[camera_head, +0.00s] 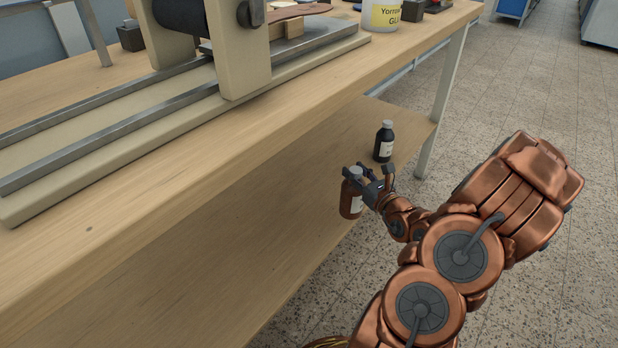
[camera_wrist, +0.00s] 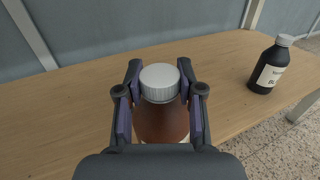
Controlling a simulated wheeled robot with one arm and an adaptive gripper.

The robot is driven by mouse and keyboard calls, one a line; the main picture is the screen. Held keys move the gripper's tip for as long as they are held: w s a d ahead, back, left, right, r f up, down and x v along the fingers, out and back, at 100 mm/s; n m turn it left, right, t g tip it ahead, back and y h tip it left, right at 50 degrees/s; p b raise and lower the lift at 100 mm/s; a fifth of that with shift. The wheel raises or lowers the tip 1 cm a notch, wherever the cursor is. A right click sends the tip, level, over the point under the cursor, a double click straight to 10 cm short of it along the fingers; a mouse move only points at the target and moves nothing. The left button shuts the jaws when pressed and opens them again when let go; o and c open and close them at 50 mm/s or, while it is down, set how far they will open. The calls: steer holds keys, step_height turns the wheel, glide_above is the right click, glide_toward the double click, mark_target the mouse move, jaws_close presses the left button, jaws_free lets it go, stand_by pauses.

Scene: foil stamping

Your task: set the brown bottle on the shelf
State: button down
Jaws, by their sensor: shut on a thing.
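The brown bottle (camera_head: 350,197) has a grey-white cap and a pale label, and it is upright. My gripper (camera_head: 363,178) is shut on it near its upper part. In the wrist view the brown bottle (camera_wrist: 162,122) stands between the two fingers of my gripper (camera_wrist: 160,103), with its cap above them. The shelf (camera_head: 270,215) is the lower wooden board under the workbench; the bottle is at its front edge in the head view. Whether the bottle's base touches the shelf cannot be told. The shelf (camera_wrist: 80,105) also shows behind the bottle in the wrist view.
A black bottle (camera_head: 384,142) with a white label stands on the shelf near its right end, also in the wrist view (camera_wrist: 269,68). The benchtop (camera_head: 300,108) overhangs the shelf. A bench leg (camera_head: 441,100) is at the right end. The shelf left of the bottles is bare.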

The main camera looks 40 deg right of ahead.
steer(key=w+d+f+b, duration=0.4)
steer(key=w+d+b, duration=0.1)
steer(key=w+d, duration=0.5)
steer(key=shift+w+f, duration=0.4)
steer(key=shift+w, duration=0.25)
stand_by(0.4)
steer(key=c, duration=0.7)
jaws_free()
steer(key=shift+f, duration=0.1)
steer(key=s+p, duration=0.1)
steer(key=s, duration=0.7)
steer(key=s+a+p, duration=0.1)
steer(key=s, duration=0.3)
steer(key=shift+a+p, duration=0.1)
steer(key=shift+p, duration=0.25)
